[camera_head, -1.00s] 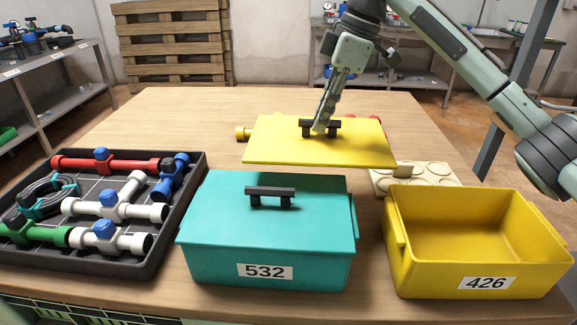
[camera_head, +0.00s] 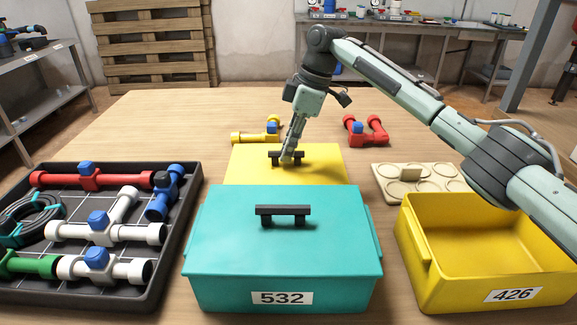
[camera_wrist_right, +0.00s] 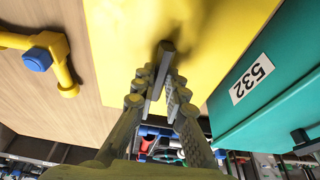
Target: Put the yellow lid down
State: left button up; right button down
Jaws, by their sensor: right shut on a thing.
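The flat yellow lid (camera_head: 326,164) with a black bar handle is behind the teal box, level and close to the tabletop. I cannot tell whether it touches the table. Its near edge is hidden by the teal box. My right gripper (camera_head: 288,157) points down and is shut on the lid's handle. In the right wrist view the lid (camera_wrist_right: 125,45) fills the upper middle, with the gripper fingers (camera_wrist_right: 162,78) at the handle. The open yellow box (camera_head: 470,240), labelled 426, stands at the front right without a cover. My left gripper is not in view.
The closed teal box (camera_head: 225,245), labelled 532, stands front centre. A black tray (camera_head: 165,255) of pipe fittings is at left. A yellow fitting (camera_head: 256,137) and a red fitting (camera_head: 367,132) lie behind. A cream holder (camera_head: 392,170) is right of the lid. The table's back left is clear.

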aim_at(289, 165)
jog(key=shift+f, duration=2.45)
jog(key=c, duration=1.6)
grip_release()
jog(key=shift+o, duration=0.2)
jog(key=v, duration=1.2)
jog(key=shift+r, duration=0.15)
